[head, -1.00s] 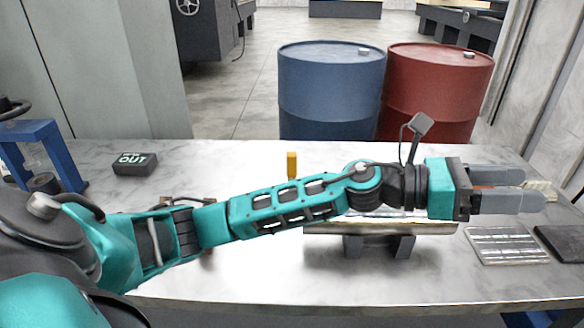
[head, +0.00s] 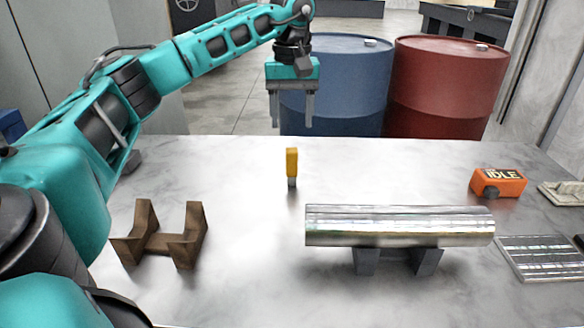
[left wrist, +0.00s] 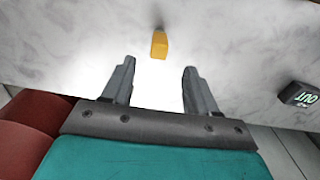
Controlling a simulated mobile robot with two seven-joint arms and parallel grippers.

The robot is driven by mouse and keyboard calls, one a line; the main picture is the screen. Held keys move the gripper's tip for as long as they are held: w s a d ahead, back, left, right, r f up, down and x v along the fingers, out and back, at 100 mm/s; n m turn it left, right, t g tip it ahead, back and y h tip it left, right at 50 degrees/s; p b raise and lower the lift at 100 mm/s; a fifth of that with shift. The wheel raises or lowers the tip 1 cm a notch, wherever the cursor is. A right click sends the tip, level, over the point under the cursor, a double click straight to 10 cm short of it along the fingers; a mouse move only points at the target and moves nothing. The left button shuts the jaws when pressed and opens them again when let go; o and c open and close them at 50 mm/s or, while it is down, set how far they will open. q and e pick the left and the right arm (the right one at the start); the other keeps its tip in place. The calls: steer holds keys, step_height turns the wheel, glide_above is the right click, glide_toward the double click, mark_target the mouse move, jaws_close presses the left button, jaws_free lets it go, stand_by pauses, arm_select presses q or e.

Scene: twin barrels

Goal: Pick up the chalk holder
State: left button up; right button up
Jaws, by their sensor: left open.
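The chalk holder looks to be the small upright piece with a yellow body and grey lower end (head: 292,166), standing near the middle of the marble table. Its yellow part also shows in the left wrist view (left wrist: 159,45), beyond and between the fingers. My left gripper (head: 292,122) is open and empty, fingers pointing down, above and behind the yellow piece in the head view. It is apart from the piece. In the left wrist view the gripper (left wrist: 156,72) shows both fingers spread wide. My right gripper is not in view.
A shiny metal cylinder (head: 400,225) rests on a dark grey cradle (head: 366,262). An empty brown cradle (head: 160,242) stands left. An orange IDLE block (head: 498,183) and a ribbed metal plate (head: 538,259) lie right. Blue (head: 350,85) and red (head: 447,85) barrels stand behind the table.

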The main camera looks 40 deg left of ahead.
mark_target(292, 150)
arm_select(q)
step_height(292, 150, down, 6)
steer(key=shift+d+r+b, duration=0.1)
steer(key=shift+r+b, duration=0.1)
steer(key=shift+b, duration=0.15)
steer(key=shift+w+a+f+b, duration=0.15)
steer(key=shift+f+b, duration=0.1)
steer(key=shift+f, duration=1.1)
steer(key=shift+w+a+f+b, duration=0.1)
steer(key=shift+a+f+b, duration=0.1)
steer(key=shift+f, duration=1.15)
steer(key=c, duration=1.1)
